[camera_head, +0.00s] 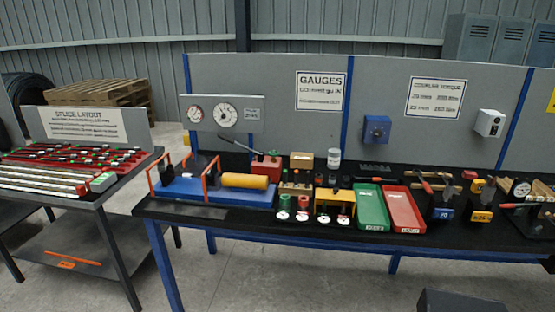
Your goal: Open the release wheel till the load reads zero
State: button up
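A red hand pump (267,165) with a long dark lever stands at the back of the black workbench, behind a blue test frame (215,193). I cannot make out a release wheel on the pump at this size. Behind, a grey panel carries a larger round dial (225,115), a smaller dial (194,113) and a small display (252,114). Their readings are too small to tell. My gripper is not in view.
A green tray (371,208) and a red tray (404,209) lie right of the frame, with small parts and tools around them. A splice layout table (75,192) stands at the left. A dark shape (460,302) shows at the bottom right.

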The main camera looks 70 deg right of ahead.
aim_at(273, 154)
jog(key=k, duration=1.6)
jog(key=z, duration=2.1)
jog(key=i, duration=0.85)
jog(key=u, duration=0.15)
